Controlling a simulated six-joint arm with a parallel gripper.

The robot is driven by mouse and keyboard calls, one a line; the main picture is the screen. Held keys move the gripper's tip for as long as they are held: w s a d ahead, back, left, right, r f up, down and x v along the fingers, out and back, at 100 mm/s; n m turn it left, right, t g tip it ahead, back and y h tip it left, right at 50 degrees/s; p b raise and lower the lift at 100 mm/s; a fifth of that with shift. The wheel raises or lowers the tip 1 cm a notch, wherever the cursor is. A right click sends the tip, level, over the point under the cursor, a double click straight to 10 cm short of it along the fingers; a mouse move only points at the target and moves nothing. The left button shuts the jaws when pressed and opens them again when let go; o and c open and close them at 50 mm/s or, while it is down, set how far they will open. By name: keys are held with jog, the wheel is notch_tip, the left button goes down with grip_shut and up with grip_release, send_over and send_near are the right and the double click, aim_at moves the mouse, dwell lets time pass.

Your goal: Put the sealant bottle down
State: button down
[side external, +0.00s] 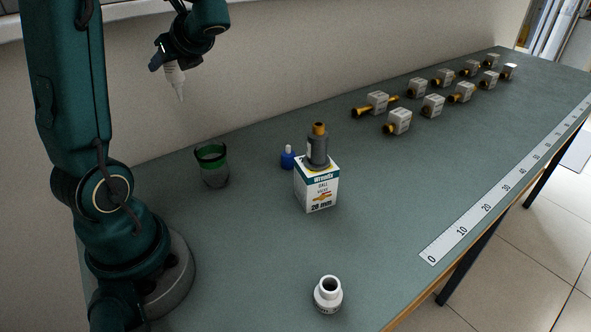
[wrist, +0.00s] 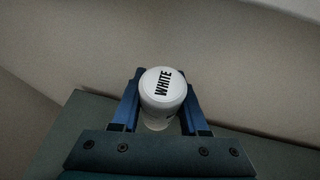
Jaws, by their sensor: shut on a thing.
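The sealant bottle (side external: 175,79) is white with a narrow nozzle. My gripper (side external: 166,63) is shut on it and holds it high above the back left of the bench, with the nozzle pointing down. In the wrist view, the bottle's round white end (wrist: 163,86) reads "WHITE" and sits between the two blue fingers of my gripper (wrist: 160,100). The bottle touches nothing else that I can see. The bench top (side external: 250,260) is grey-green.
A dark cup with a green rim (side external: 211,160) stands below the bottle. A small blue bottle (side external: 288,157) stands behind a valve box (side external: 317,188) with a grey fitting (side external: 318,147) on top. A white fitting (side external: 328,295) is at the front. Several boxed valves (side external: 399,121) stand farther right, with a ruler strip (side external: 490,207).

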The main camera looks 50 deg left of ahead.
jog(key=shift+w+d+f, duration=0.65)
jog(key=shift+w+f, duration=1.2)
jog(key=shift+f, duration=0.75)
jog(key=shift+w+d+f, duration=0.65)
jog(key=shift+w+f, duration=1.2)
jog(key=shift+f, duration=0.8)
jog(key=shift+w+d+f, duration=0.65)
jog(key=shift+w+f, duration=1.2)
jog(key=shift+f, duration=0.75)
jog(key=shift+f, duration=0.1)
jog(key=shift+c, duration=2.1)
grip_release()
